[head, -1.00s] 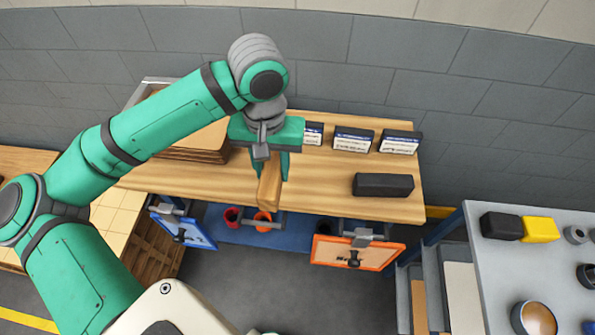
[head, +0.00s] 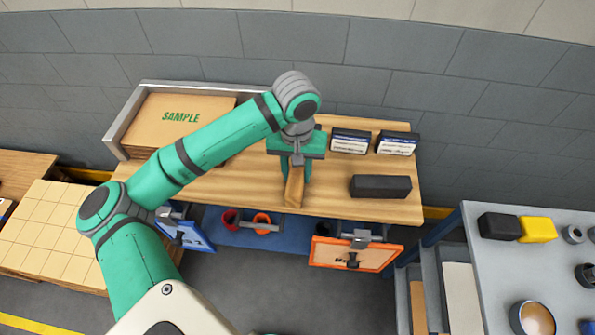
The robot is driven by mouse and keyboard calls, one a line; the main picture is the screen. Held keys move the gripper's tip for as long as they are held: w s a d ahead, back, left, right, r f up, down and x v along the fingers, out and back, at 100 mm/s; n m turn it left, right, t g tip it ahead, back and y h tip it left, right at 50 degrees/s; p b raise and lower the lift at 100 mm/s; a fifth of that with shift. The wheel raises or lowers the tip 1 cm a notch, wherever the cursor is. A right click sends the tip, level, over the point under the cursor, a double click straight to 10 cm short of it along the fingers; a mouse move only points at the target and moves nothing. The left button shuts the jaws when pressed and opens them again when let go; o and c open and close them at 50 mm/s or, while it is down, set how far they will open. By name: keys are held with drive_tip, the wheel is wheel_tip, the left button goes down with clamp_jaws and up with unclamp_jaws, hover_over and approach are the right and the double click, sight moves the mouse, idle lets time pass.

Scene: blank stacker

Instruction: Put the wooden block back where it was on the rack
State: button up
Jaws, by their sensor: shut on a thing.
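My gripper (head: 297,163) is over the middle of the wooden rack top (head: 230,188), fingers pointing down. It is shut on the wooden block (head: 294,187), a long brown piece whose near end points toward me. The block is at or just above the rack top near its front edge; I cannot tell whether it touches. A black block (head: 381,187) lies on the rack top to the right, apart from my gripper. My arm covers part of the left half of the top.
Two labelled boxes (head: 350,141) (head: 396,142) stand at the back right. A stack marked SAMPLE (head: 180,118) sits in a tray at the back left. Red and orange cups (head: 262,221) stand on the blue lower shelf. A grey table (head: 480,270) stands at right.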

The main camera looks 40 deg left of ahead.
drive_tip(key=shift+s+a+f, duration=0.1)
drive_tip(key=shift+s+f, duration=0.05)
drive_tip(key=o, duration=1.2)
